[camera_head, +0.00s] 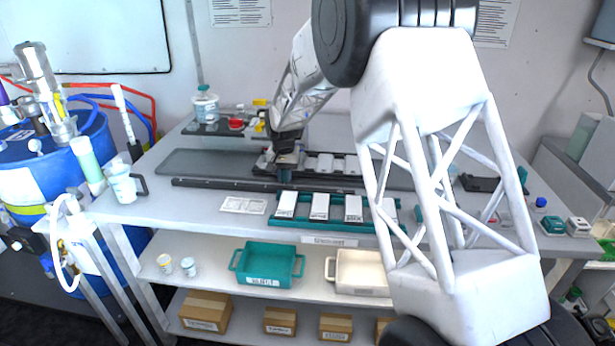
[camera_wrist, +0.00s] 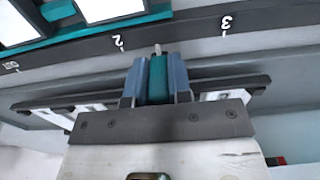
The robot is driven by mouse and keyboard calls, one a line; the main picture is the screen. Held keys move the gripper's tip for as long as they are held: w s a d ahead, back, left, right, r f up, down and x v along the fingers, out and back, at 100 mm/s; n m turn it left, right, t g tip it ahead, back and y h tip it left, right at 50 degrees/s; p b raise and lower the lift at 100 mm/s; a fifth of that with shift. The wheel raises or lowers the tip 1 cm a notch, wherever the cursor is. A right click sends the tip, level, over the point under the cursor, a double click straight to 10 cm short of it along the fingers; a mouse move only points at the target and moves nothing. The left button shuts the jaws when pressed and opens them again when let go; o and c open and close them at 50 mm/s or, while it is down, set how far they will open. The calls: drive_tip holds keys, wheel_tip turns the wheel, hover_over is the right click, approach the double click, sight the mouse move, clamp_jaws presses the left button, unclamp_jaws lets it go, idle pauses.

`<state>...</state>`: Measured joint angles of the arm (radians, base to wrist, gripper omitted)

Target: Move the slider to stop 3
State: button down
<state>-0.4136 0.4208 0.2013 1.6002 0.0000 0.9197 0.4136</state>
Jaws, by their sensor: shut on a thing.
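A dark rail (camera_wrist: 185,35) crosses the wrist view, with white marks reading 2 (camera_wrist: 118,40) and 3 (camera_wrist: 225,24). The marks look upside down there. The teal slider (camera_wrist: 157,75) has a pale pointer tip, which sits between 2 and 3, nearer to 2. My gripper (camera_wrist: 156,82) has its two blue-grey fingers shut on the slider, one on each side. In the head view the rail (camera_head: 225,184) runs along the bench, and my gripper (camera_head: 287,165) is over it. The marks are too small to read there.
A teal rack (camera_head: 300,220) with several white-topped blocks lies in front of the rail. A black-and-white fixture (camera_head: 325,163) is behind it. A white card (camera_head: 243,205) lies left of the rack. A white cup (camera_head: 122,184) stands at the bench's left end.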

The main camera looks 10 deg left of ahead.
drive_tip(key=a, duration=0.6)
drive_tip(key=shift+a, duration=0.2)
drive_tip(key=c, duration=1)
unclamp_jaws()
drive_tip(key=shift+c, duration=0.2)
drive_tip(key=shift+r, duration=0.15)
drive_tip(key=shift+r, duration=0.6)
wheel_tip(320, 180, up, 2)
drive_tip(key=shift+r, duration=0.1)
drive_tip(key=shift+s+d+r, duration=0.25)
drive_tip(key=shift+s+d, duration=0.95)
drive_tip(key=shift+s, duration=1.2)
drive_tip(key=shift+s+d+r, duration=0.2)
drive_tip(key=shift+s+d, duration=1.05)
drive_tip(key=shift+s, duration=1.1)
drive_tip(key=shift+s+d+r, duration=0.25)
drive_tip(key=shift+s+d, duration=0.95)
drive_tip(key=shift+s, duration=1.2)
